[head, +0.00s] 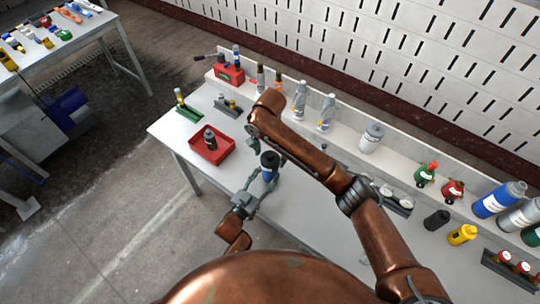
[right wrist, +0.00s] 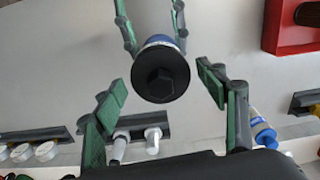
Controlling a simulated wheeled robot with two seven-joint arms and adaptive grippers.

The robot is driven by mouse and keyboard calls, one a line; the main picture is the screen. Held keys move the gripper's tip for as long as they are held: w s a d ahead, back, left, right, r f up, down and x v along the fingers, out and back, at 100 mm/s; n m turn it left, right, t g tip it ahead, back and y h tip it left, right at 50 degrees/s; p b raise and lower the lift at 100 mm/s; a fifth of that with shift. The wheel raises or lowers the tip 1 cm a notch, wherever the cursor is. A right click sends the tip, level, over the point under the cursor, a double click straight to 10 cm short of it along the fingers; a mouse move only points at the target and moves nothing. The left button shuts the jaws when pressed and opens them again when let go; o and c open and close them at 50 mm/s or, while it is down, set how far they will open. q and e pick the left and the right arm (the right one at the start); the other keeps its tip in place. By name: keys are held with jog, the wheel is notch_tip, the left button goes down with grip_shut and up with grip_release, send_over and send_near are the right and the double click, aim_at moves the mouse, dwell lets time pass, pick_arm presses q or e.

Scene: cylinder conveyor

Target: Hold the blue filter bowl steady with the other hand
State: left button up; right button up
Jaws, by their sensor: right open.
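My left gripper (head: 262,187) comes in from the lower left. Its fingers (right wrist: 153,25) flank the bowl closely on both sides and look shut on it. My right gripper (head: 268,150) is open above the bowl. In the right wrist view its fingertips (right wrist: 162,92) are apart on either side of the cap, with gaps.
A red tray (head: 226,150) holding a dark part lies left of the bowl. A green holder (head: 189,113) stands farther left. Bottles, including a grey one (head: 372,137), line the back ledge. My right arm hides part of the table's middle.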

jog(key=n, duration=0.6)
dwell(0.4)
jog(key=shift+n, duration=0.5)
jog(key=n, duration=0.3)
jog(key=shift+n, duration=1)
jog(key=n, duration=0.6)
